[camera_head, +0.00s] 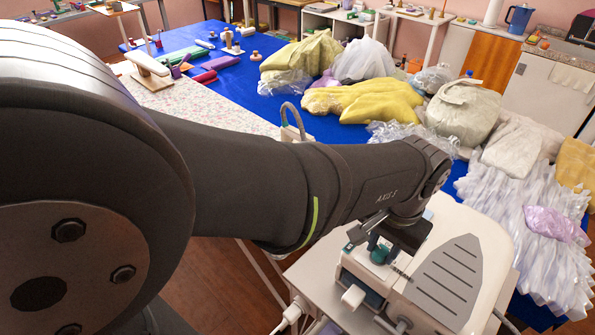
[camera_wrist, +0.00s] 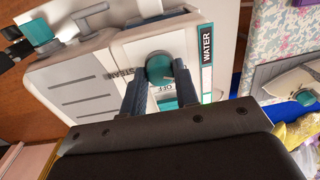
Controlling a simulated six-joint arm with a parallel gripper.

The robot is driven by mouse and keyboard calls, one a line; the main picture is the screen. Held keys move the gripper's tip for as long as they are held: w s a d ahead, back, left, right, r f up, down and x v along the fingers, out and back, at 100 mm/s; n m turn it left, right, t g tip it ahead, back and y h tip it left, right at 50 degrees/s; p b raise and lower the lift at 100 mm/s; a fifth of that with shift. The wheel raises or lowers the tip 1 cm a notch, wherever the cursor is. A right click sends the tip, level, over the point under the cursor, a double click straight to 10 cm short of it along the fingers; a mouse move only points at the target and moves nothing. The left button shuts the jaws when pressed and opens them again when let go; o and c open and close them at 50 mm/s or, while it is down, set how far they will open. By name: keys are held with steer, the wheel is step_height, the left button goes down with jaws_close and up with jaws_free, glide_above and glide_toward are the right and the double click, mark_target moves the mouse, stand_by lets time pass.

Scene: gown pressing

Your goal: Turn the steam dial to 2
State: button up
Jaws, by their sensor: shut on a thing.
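The steam dial (camera_wrist: 158,66) is a round teal knob on the front panel of the white steam station (camera_wrist: 85,85). My gripper (camera_wrist: 160,76) is shut on the dial, with one dark finger on each side of it in the wrist view. Small lettering, including "OFF", shows just below the dial between the fingers. The dial's pointer and the number 2 cannot be made out. In the head view the station (camera_head: 490,225) stands at the lower right, and the teal dial (camera_head: 379,254) shows under my gripper (camera_head: 376,243), partly covered by it.
A water gauge panel marked "WATER" (camera_wrist: 206,60) is close beside the dial. A white knob (camera_head: 352,296) sticks out of the station near my gripper. Behind, a blue table (camera_head: 265,103) carries yellow and white bagged garments (camera_head: 365,100). Wrapped white garments (camera_head: 525,215) lie at the right.

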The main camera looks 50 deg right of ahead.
steer(key=m, duration=0.8)
steer(key=shift+m, duration=0.3)
steer(key=m, duration=0.4)
steer(key=shift+w+m, duration=0.1)
steer(key=shift+m, duration=2.2)
steer(key=o, duration=1)
